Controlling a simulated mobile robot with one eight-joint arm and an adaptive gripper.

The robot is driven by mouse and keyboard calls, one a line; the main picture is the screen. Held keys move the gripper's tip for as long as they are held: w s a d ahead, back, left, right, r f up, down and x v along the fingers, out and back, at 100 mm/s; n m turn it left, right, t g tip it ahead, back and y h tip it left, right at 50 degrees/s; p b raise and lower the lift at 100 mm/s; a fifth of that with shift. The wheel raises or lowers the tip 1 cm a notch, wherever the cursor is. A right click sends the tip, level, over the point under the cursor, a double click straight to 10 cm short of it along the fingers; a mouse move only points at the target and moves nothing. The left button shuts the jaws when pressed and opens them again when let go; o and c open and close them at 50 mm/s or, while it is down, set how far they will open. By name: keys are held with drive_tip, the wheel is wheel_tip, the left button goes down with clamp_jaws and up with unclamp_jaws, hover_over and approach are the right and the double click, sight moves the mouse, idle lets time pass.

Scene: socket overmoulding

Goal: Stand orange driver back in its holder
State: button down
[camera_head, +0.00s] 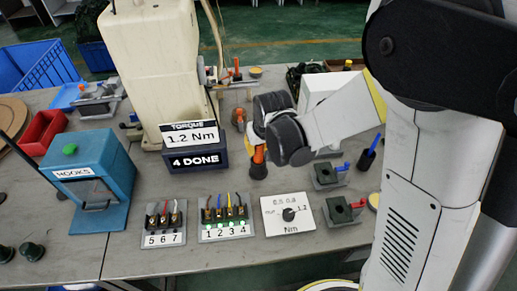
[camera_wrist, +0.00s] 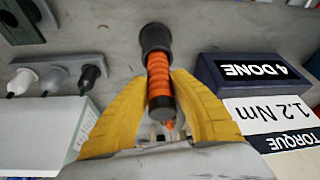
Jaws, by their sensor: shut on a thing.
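The orange driver (camera_wrist: 159,72) has a ribbed orange grip with dark bands. In the wrist view it lies between the two yellow fingers of my gripper (camera_wrist: 163,112), which are shut on it. In the head view its orange part (camera_head: 258,154) shows just below my gripper (camera_head: 259,143), and it looks close to upright. A wider black cylinder (camera_wrist: 155,38) is at the driver's far end, and it shows above the table in the head view (camera_head: 258,171). I cannot tell whether this cylinder is the holder or part of the driver.
The torque display (camera_head: 194,146) reading 1.2 Nm and 4 DONE stands left of my gripper. In front are numbered terminal blocks (camera_head: 226,230) and a torque dial (camera_head: 289,214). Green blocks (camera_head: 325,174) lie to the right. A blue HOOKS box (camera_head: 93,178) stands left.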

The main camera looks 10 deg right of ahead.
drive_tip(key=c, duration=1.6)
unclamp_jaws()
drive_tip(key=shift+f, duration=0.2)
drive_tip(key=o, duration=0.4)
drive_tip(key=shift+c, duration=0.2)
drive_tip(key=shift+r, duration=0.1)
drive_tip(key=a+p+v, duration=0.1)
drive_tip(key=p+v, duration=0.4)
drive_tip(key=v, duration=0.7)
drive_tip(key=s+d+r+m+t, duration=0.1)
drive_tip(key=s+d+r, duration=0.4)
drive_tip(key=s, duration=0.2)
drive_tip(key=s+d+r+m+t, duration=0.1)
drive_tip(key=s+d+r+t, duration=0.1)
drive_tip(key=s+d+r, duration=0.3)
drive_tip(key=shift+s+d+h, duration=0.4)
drive_tip(key=shift+s+d, duration=0.25)
drive_tip(key=shift+s, duration=0.5)
